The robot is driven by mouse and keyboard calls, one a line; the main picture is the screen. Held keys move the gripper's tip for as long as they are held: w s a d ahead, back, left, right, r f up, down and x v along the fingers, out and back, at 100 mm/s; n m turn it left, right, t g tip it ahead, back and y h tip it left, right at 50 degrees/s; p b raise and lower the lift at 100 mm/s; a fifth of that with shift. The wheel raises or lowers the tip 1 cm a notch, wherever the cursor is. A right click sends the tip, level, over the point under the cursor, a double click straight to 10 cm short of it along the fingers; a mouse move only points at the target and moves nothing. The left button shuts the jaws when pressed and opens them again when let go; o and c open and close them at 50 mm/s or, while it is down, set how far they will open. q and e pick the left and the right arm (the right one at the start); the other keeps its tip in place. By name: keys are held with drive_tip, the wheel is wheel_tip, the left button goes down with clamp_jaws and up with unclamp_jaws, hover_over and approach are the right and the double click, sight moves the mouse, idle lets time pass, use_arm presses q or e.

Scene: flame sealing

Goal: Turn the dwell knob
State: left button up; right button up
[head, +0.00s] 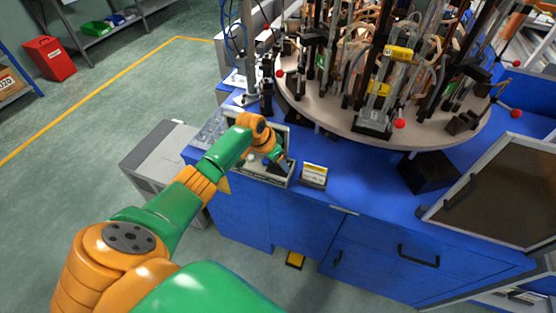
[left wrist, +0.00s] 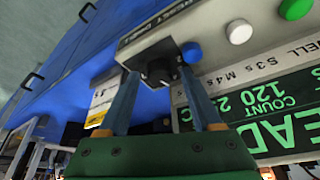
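The dwell knob (left wrist: 159,71) is a black knob on the light control panel (left wrist: 232,62), near the panel's edge in the left wrist view. My left gripper (left wrist: 158,75) has its two fingers spread on either side of the knob, and gaps seem to show between knob and fingers. In the head view my left gripper (head: 284,165) is at the right end of the control box on the blue cabinet, and the arm hides part of the box. A green display (left wrist: 275,115) shows upside-down text. My right gripper is not in view.
A blue button (left wrist: 191,52) sits close beside the right finger, with a white button (left wrist: 239,31) and a green button (left wrist: 295,8) beyond. A small yellow-and-white sign (head: 314,175) stands right of the box. A crowded round turntable (head: 400,137) stands behind.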

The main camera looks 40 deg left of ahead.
sight(271, 172)
use_arm(q)
drive_tip(key=v, duration=0.7)
drive_tip(key=shift+p, duration=0.35)
